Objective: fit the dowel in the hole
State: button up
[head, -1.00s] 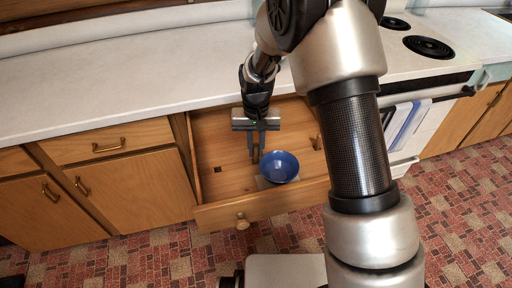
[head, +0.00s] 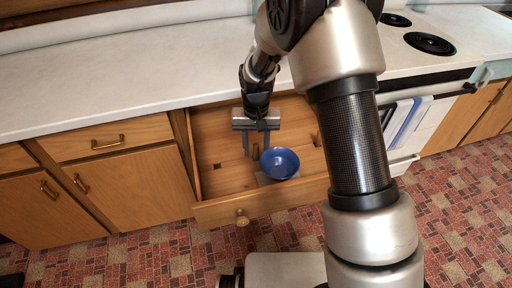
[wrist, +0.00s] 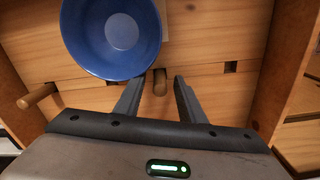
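My gripper (head: 256,150) points down into the open drawer. In the wrist view its two fingers (wrist: 158,92) are apart. A short wooden dowel (wrist: 160,82) shows between the fingertips, with a gap on both sides. It also appears between the fingers in the head view (head: 255,152). A second wooden peg (wrist: 38,96) is at the left of the wrist view, and at the drawer's right side in the head view (head: 317,139). A small dark square hole (head: 217,167) is in the drawer floor left of my gripper; it shows at the right in the wrist view (wrist: 230,67).
The drawer front (head: 215,210) and side walls enclose the space. The counter (head: 120,85) overhangs the back.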

notch_tip(320, 180, up, 17)
jog(key=p, duration=0.2)
jog(key=shift+r+p, duration=0.2)
jog(key=shift+p, duration=0.2)
jog(key=s+d+r+t, duration=0.3)
jog(key=s+d+r, duration=0.6)
jog(key=s+r, duration=0.25)
jog(key=s+d+r+t, duration=0.25)
jog(key=s+d, duration=0.25)
jog(key=s, duration=0.7)
notch_tip(320, 180, up, 13)
jog(key=p, duration=1.4)
jog(key=shift+w+d+r, duration=0.2)
